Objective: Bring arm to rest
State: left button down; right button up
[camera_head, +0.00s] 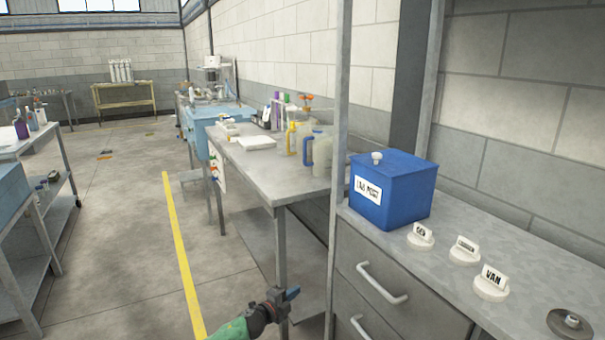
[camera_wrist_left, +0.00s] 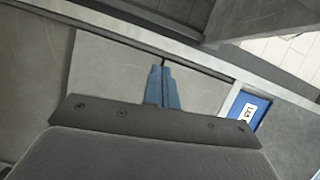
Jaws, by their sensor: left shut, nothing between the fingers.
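My left gripper (camera_head: 289,294) shows at the bottom middle of the head view, on a dark wrist with a green arm link. It is in front of the table leg and left of the grey drawer cabinet, below the worktop's height. In the left wrist view its two blue fingers (camera_wrist_left: 162,88) lie together with nothing between them. The gripper is apart from the furniture as far as I can see. My right gripper is in neither view.
A blue box (camera_head: 390,190) stands on the cabinet top (camera_head: 460,210), with white labelled knobs (camera_head: 491,283) and a grey disc (camera_head: 570,324) beside it. A table (camera_head: 265,170) with jugs stands behind. Open floor (camera_head: 130,230) with a yellow line lies to the left.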

pick_arm(q)
jog(key=w+a+r+n+t+y, duration=0.1)
jog(key=a+r+n+t+y, duration=0.25)
jog(key=r+n+y, duration=0.6)
jog(key=s+a+r+n+g+y+p, duration=0.2)
jog(key=s+a+r+n+g, duration=0.15)
jog(key=s+r+n, duration=0.5)
jog(key=s+a+f+n+g+p, duration=0.1)
jog(key=s+f+g+p, duration=0.2)
jog(key=s, duration=1.4)
jog(key=s+a+f+n+g+h+p, duration=0.1)
jog(key=s+f+g, duration=0.3)
jog(key=s, duration=1.4)
jog(key=s+a+f+n+g+h+p, duration=0.1)
jog(key=s+f+g+p, duration=0.3)
jog(key=s, duration=1.3)
notch_tip(320, 180, down, 3)
jog(key=shift+s+a+f+n+p, duration=0.1)
jog(key=shift+s+a+n+p, duration=0.25)
jog(key=shift+n, duration=0.35)
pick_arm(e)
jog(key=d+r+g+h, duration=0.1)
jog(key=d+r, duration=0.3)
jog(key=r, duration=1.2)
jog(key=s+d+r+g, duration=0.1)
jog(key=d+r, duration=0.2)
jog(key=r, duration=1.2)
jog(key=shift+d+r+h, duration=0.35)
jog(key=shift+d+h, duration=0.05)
